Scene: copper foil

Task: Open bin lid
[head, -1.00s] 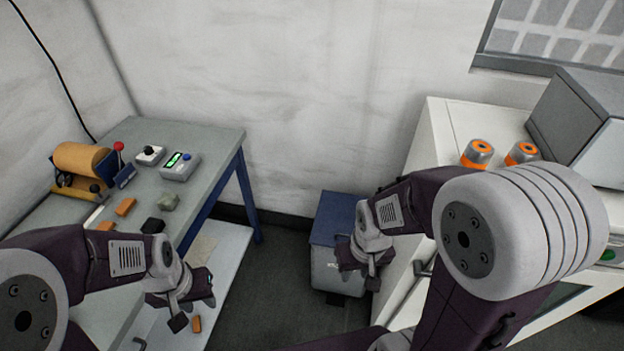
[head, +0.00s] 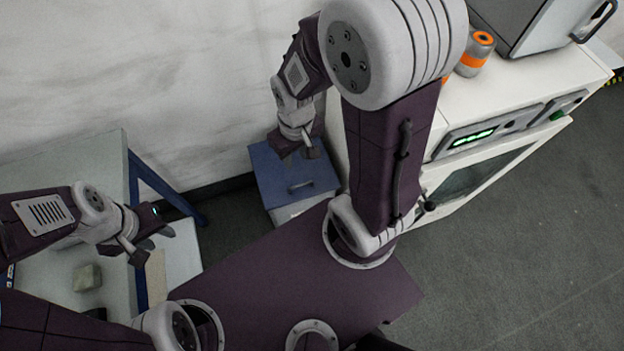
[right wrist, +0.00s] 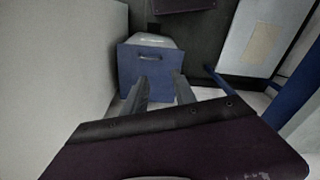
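The bin has a blue lid (head: 275,170) with a small dark handle (head: 300,187), over a pale body (head: 292,211). It stands on the floor between the workbench and the white cabinet, and its lid is closed. My right gripper (head: 298,154) is above the back of the lid, apart from the handle. In the right wrist view its fingers (right wrist: 162,90) are spread with nothing between them, and the lid (right wrist: 133,70) and handle (right wrist: 150,57) show beyond. My left gripper (head: 152,245) is empty, fingers apart, over the workbench side.
A white cabinet (head: 455,185) with an orange-banded canister (head: 475,52) on top stands right of the bin. The grey workbench (head: 70,155) with blue legs is at left. Open floor (head: 520,260) lies at right.

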